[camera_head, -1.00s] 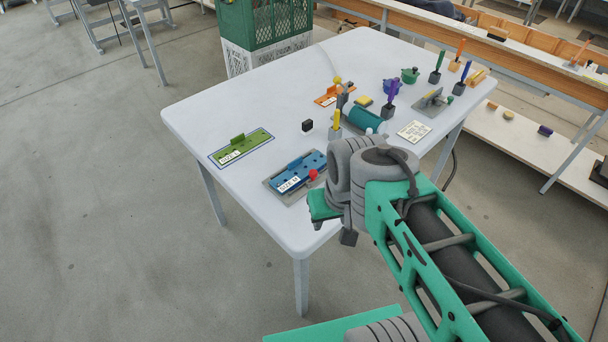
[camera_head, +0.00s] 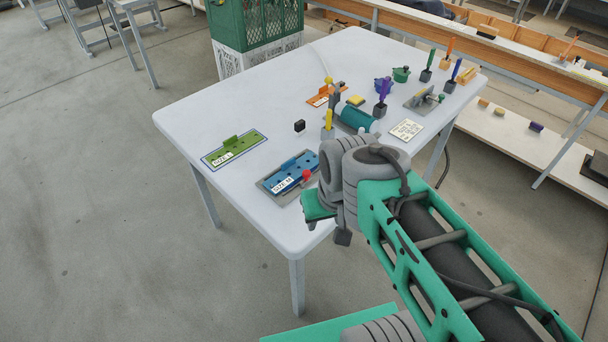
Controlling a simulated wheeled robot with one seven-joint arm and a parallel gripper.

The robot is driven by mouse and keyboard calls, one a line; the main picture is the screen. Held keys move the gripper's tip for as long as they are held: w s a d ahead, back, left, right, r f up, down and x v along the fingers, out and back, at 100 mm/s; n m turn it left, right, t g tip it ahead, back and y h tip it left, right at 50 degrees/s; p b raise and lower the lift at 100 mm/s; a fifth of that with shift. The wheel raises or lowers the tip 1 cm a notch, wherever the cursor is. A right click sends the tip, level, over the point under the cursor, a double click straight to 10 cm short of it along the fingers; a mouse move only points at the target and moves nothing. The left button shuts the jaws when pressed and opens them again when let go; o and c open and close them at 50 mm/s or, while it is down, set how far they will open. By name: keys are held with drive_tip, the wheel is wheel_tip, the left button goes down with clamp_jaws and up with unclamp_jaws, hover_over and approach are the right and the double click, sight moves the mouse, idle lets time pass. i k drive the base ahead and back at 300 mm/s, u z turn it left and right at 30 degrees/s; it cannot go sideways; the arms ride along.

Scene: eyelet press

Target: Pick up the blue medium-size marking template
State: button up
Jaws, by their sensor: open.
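The blue template (camera_head: 297,169) is a flat plate with a raised blue grip, several holes and a white label that seems to read "SIZE M". It lies on a grey base plate (camera_head: 270,190) near the table's front edge. A red knob (camera_head: 306,174) stands at the template's right end.
A green template (camera_head: 235,149) lies left on the white table (camera_head: 190,115), and an orange one (camera_head: 318,98) farther back. A black block (camera_head: 299,126), a teal roller (camera_head: 358,119) and a yellow-handled tool (camera_head: 328,121) stand behind the blue template. The table's left front is clear.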

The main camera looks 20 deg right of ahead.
sight(290, 166)
drive_tip(key=u, duration=1.45)
drive_tip(key=i, duration=0.45)
drive_tip(key=u, duration=0.95)
